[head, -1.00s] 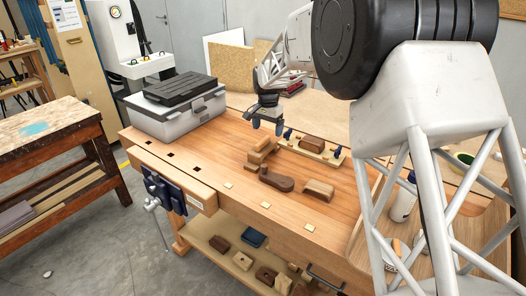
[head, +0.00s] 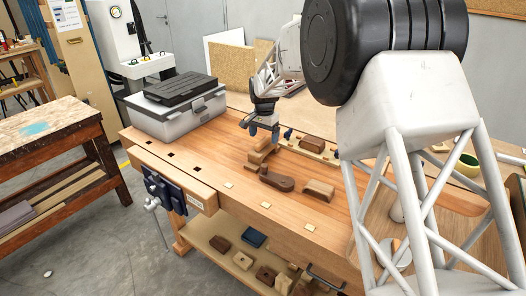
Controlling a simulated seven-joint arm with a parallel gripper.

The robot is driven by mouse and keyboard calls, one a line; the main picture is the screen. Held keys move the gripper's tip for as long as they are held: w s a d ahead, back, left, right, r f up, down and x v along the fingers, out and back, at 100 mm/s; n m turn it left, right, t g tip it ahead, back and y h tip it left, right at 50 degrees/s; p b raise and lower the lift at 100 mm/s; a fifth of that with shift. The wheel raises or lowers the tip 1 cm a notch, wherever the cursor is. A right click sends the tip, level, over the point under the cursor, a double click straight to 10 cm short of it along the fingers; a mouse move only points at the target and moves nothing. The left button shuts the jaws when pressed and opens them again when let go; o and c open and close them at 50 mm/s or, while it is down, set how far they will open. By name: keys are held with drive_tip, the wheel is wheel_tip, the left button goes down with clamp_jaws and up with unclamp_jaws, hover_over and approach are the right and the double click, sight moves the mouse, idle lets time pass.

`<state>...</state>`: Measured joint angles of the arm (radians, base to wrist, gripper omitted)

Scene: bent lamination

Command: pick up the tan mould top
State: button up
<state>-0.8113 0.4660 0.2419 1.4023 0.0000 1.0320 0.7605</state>
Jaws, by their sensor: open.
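A tan wooden mould piece (head: 257,158) with a stepped or bent shape lies on the workbench in the head view. I cannot tell for sure that it is the tan mould top. A lighter tan block (head: 319,191) with a rounded top lies to its right, nearer the front edge. A dark brown curved piece (head: 277,181) lies between them. My gripper (head: 262,131) points down with its blue fingers apart, just above the stepped tan piece. It appears empty and partly hides that piece's back end.
Behind the pieces, a brown block (head: 312,143) sits by a light board with blue clamps. A grey toolbox (head: 175,115) stands at the back left. A blue vise (head: 165,190) is on the bench's front left. The bench's left middle is clear.

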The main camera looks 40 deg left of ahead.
sight(263, 140)
drive_tip(key=shift+a+f, duration=0.2)
drive_tip(key=shift+f, duration=2.35)
drive_tip(key=c, duration=1.2)
drive_tip(key=shift+r, duration=0.1)
drive_tip(key=shift+r, duration=4.9)
